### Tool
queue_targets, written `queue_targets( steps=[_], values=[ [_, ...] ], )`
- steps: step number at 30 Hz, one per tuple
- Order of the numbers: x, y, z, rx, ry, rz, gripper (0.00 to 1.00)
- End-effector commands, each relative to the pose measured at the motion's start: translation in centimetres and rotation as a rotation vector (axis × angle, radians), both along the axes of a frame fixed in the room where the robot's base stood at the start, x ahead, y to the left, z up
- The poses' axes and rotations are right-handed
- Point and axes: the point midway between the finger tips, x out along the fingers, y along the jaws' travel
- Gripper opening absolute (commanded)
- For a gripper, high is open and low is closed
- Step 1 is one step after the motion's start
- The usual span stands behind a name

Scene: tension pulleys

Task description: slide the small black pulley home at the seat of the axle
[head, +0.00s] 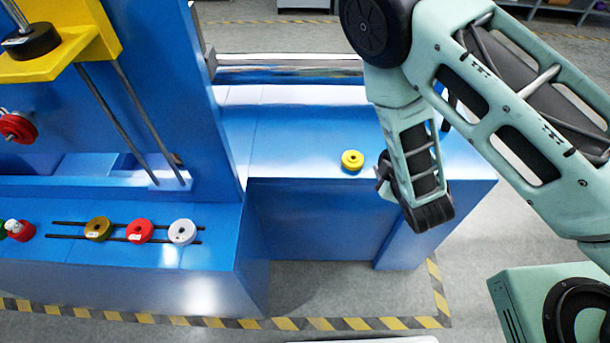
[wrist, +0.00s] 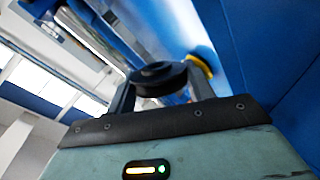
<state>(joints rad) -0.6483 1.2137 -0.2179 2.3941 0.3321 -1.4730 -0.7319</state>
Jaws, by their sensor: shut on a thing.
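My gripper (wrist: 158,95) is shut on the small black pulley (wrist: 158,78), which sits between the two fingertips in the wrist view. In the head view my gripper (head: 382,176) hangs over the right part of the blue bench, just right of a yellow pulley; the held pulley is hard to make out there. At the upper left, a yellow bracket (head: 70,55) carries a dark round part with an upright metal pin (head: 22,18). A red pulley (head: 18,127) is on the blue frame below it. I cannot tell which of these is the axle meant.
A yellow pulley (head: 352,160) lies on the blue bench (head: 290,150). An ochre pulley (head: 98,228), a red one (head: 140,231) and a white one (head: 182,231) sit along dark rails at front left. Slanting dark rods (head: 145,125) stand before the blue frame (head: 165,70).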

Motion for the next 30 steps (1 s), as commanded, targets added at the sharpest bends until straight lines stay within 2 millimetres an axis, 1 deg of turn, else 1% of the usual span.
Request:
queue_targets(
  steps=[1, 3, 8, 14, 17, 18, 22, 24, 27, 30],
  values=[
    [0.7, 1.4, -1.7, 0.072, 0.000, -0.002, 0.24],
    [1.4, 3.1, -2.1, 0.160, 0.007, 0.003, 0.24],
    [2.9, 6.7, -2.5, 0.352, 0.027, 0.026, 0.24],
    [4.7, 11.3, -2.2, 0.596, 0.062, 0.078, 0.24],
    [5.6, 13.8, -1.5, 0.729, 0.091, 0.115, 0.24],
    [5.9, 14.8, -1.0, 0.780, 0.103, 0.132, 0.24],
    [6.5, 17.7, 0.8, 0.913, 0.153, 0.186, 0.24],
    [6.5, 18.8, 1.7, 0.964, 0.175, 0.207, 0.24],
    [6.5, 20.0, 2.9, 1.012, 0.203, 0.230, 0.24],
    [6.4, 20.7, 3.8, 1.038, 0.220, 0.244, 0.24]
  ],
)
